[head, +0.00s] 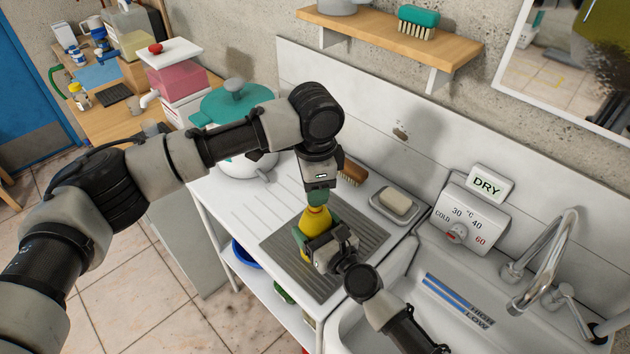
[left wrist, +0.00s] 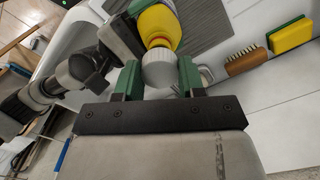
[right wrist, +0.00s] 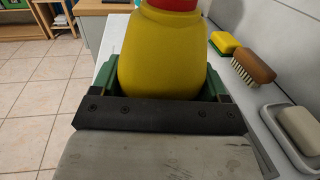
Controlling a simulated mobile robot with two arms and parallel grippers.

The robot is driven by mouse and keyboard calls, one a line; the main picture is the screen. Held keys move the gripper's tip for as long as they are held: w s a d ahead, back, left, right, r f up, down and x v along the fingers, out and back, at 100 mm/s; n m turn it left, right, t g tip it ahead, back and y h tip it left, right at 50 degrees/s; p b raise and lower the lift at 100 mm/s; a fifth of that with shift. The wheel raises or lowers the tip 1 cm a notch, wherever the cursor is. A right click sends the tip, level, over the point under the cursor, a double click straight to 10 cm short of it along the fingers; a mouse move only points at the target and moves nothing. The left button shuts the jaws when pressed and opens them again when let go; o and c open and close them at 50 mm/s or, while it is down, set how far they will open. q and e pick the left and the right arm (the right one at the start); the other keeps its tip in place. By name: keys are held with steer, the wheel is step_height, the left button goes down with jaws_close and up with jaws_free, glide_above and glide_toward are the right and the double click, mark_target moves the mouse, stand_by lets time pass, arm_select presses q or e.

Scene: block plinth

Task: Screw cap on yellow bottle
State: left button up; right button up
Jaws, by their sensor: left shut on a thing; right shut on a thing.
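The yellow bottle (head: 316,219) stands over the grey ribbed mat on the counter. My right gripper (head: 318,243) is shut around its body; the right wrist view shows the yellow body (right wrist: 160,65) between the green fingers, with a red part above it. My left gripper (head: 318,194) points down over the bottle's top. In the left wrist view, its fingers (left wrist: 160,78) are shut on a whitish cap (left wrist: 158,68), in line with the yellow bottle (left wrist: 158,27). The cap looks close to the bottle's top, but I cannot tell whether they touch.
A brown brush (head: 353,172) and a soap dish with soap (head: 395,202) lie behind the mat (head: 352,268). The sink (head: 440,300) and tap (head: 550,262) are at the right. A teal-lidded white pot (head: 245,165) stands at the left. The counter front left is clear.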

mark_target(316, 221)
stand_by(0.3)
arm_select(q)
steer(key=shift+f, duration=0.85)
steer(key=shift+f, duration=0.55)
